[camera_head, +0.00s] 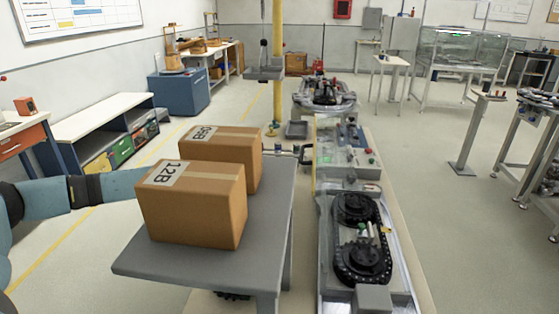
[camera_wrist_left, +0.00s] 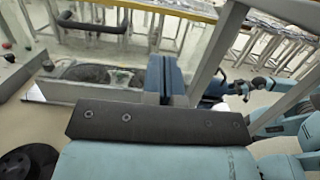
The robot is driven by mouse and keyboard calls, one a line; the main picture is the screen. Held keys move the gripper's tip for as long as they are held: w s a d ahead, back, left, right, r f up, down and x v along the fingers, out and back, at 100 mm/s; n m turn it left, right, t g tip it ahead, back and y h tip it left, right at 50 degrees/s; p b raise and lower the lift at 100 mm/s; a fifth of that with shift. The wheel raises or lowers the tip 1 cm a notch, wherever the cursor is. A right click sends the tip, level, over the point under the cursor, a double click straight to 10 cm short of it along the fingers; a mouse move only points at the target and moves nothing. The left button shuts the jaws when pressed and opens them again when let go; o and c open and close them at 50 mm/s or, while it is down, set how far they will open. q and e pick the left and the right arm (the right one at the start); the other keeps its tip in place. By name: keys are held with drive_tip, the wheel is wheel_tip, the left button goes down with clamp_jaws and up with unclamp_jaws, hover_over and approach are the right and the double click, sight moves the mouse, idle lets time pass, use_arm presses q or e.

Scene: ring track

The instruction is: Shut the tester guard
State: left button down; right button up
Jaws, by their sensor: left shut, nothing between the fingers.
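The tester guard (camera_head: 323,160) is a clear panel with a yellow edge, beside the tester on the long bench in the head view. Its black handle (camera_head: 306,154) faces left; the handle (camera_wrist_left: 90,24) and yellow edge (camera_wrist_left: 165,8) also show at the top of the wrist view. My left arm passes behind the cartons. My left gripper (camera_head: 285,150) shows just left of the handle. Its blue fingers (camera_wrist_left: 165,78) are shut and empty, apart from the handle in the wrist view. My right gripper (camera_wrist_left: 235,89) appears small at the right of the wrist view, its fingers unclear.
Two cartons, one marked 12B (camera_head: 195,205) and one behind it (camera_head: 228,150), stand on a grey table (camera_head: 265,240) in front of my left arm. A black chain track (camera_head: 360,245) lies on the bench nearer me. Open floor lies right of the bench.

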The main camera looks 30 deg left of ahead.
use_arm(q)
drive_tip(key=p, duration=0.3)
approach(332, 162)
drive_tip(key=d, duration=0.1)
drive_tip(key=shift+w+d+r, duration=0.2)
drive_tip(key=shift+w+d, duration=0.6)
drive_tip(key=shift+d, duration=0.1)
drive_tip(key=b+x, duration=0.1)
drive_tip(key=x, duration=0.2)
drive_tip(key=b+x, duration=0.1)
drive_tip(key=x, duration=0.2)
drive_tip(key=shift+w+d+f, duration=0.1)
drive_tip(key=shift+d+f, duration=0.1)
drive_tip(key=shift+d, duration=0.1)
drive_tip(key=w+d+f, duration=0.1)
drive_tip(key=w+d, duration=0.1)
drive_tip(key=d, duration=0.3)
drive_tip(key=w+d+f+y+b, duration=0.1)
drive_tip(key=w+d+f, duration=0.1)
drive_tip(key=d, duration=0.3)
drive_tip(key=shift+w+d+g+b, duration=0.3)
drive_tip(key=shift+w+d+g, duration=0.1)
drive_tip(key=shift+w, duration=0.3)
